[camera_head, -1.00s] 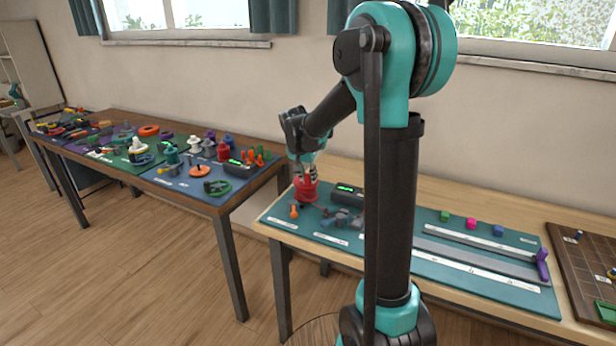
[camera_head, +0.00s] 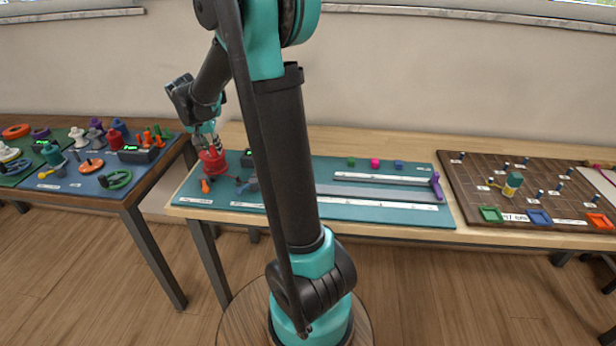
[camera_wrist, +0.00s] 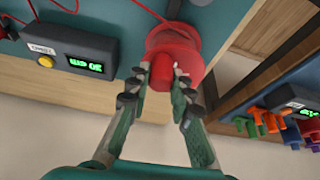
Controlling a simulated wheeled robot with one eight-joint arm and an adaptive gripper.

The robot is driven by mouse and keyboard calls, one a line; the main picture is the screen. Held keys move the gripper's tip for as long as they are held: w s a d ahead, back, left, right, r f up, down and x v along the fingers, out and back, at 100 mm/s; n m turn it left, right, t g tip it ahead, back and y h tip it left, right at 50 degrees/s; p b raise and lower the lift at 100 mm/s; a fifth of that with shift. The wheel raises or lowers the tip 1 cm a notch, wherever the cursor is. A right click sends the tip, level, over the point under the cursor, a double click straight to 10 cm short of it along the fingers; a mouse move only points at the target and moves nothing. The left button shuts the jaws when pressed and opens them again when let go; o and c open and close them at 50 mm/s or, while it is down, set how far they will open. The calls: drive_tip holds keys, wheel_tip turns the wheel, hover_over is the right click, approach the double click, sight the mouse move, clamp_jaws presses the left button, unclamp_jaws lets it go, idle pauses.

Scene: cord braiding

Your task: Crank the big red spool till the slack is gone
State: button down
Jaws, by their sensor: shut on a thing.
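The big red spool (camera_head: 214,163) stands at the left end of the teal mat (camera_head: 330,222). It also shows in the wrist view (camera_wrist: 184,38), where a red knob on it (camera_wrist: 161,78) faces my camera. My gripper (camera_head: 211,147) comes down on the spool from above. In the wrist view my gripper's fingers (camera_wrist: 162,84) sit on either side of the red knob, shut on it.
A dark box with a green display and yellow button (camera_wrist: 85,52) stands beside the spool. A small orange piece (camera_head: 206,186) sits in front. Pale rails and a purple stand (camera_head: 436,185) lie right. Another table (camera_head: 135,198) adjoins left; a brown pegged board (camera_head: 520,190) lies far right.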

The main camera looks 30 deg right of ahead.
sight(203, 154)
drive_tip(key=shift+w+a, duration=0.2)
drive_tip(key=shift+a, duration=0.35)
drive_tip(key=shift+w+a, duration=0.15)
drive_tip(key=shift+a, duration=0.35)
drive_tip(key=w, duration=0.1)
drive_tip(key=w+a, duration=0.1)
drive_tip(key=w, duration=0.1)
drive_tip(key=shift+w, duration=0.25)
drive_tip(key=d, duration=0.1)
drive_tip(key=w+d, duration=0.2)
drive_tip(key=d, duration=0.1)
drive_tip(key=s+d, duration=0.2)
drive_tip(key=s, duration=0.1)
drive_tip(key=shift+s, duration=0.1)
drive_tip(key=s+a, duration=0.2)
drive_tip(key=s, duration=0.1)
drive_tip(key=shift+a, duration=0.5)
